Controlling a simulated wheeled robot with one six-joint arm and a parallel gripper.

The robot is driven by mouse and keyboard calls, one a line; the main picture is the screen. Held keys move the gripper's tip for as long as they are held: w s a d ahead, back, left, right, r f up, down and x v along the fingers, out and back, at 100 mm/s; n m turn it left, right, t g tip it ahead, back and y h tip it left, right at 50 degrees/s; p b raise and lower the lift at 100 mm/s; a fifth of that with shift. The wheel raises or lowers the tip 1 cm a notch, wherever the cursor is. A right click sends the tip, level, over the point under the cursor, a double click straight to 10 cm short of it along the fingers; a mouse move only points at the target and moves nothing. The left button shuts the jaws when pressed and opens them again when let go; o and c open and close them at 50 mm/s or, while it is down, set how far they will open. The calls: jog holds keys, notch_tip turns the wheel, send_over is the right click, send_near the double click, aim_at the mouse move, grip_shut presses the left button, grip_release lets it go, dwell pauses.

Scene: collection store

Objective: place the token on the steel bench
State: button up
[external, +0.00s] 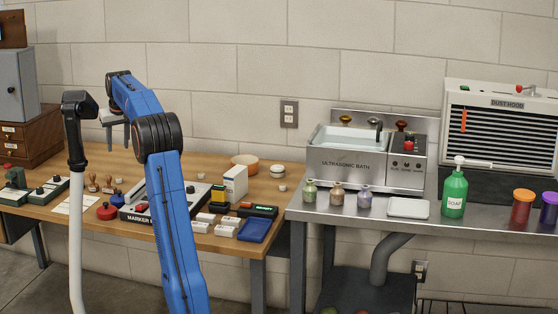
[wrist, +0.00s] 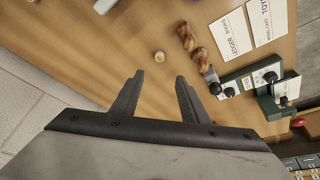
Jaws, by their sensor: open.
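A small pale round piece with a yellowish top, which looks like the token (wrist: 159,56), lies on the wooden table near two brown-handled stamps. In the external view a tiny pale piece (external: 118,181) beside the stamps looks like the same one. My gripper (external: 117,145) hangs above the table, pointing down. In the wrist view my gripper (wrist: 158,78) has its two fingers apart with nothing between them. The token is beyond the fingertips, apart from them. The steel bench (external: 480,226) stands to the right of the wooden table.
Stamps (wrist: 188,38), cards (wrist: 232,32) and green-grey boxes (wrist: 240,82) crowd one side of the token. The bench holds an ultrasonic bath (external: 345,160), small bottles (external: 337,192), a white tray (external: 408,208), a soap bottle (external: 453,192) and jars (external: 522,207). Bare steel shows between them.

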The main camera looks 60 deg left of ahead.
aim_at(119, 178)
jog(key=x, duration=1.5)
jog(key=shift+w+a+f, duration=0.1)
jog(key=shift+f, duration=0.3)
grip_shut()
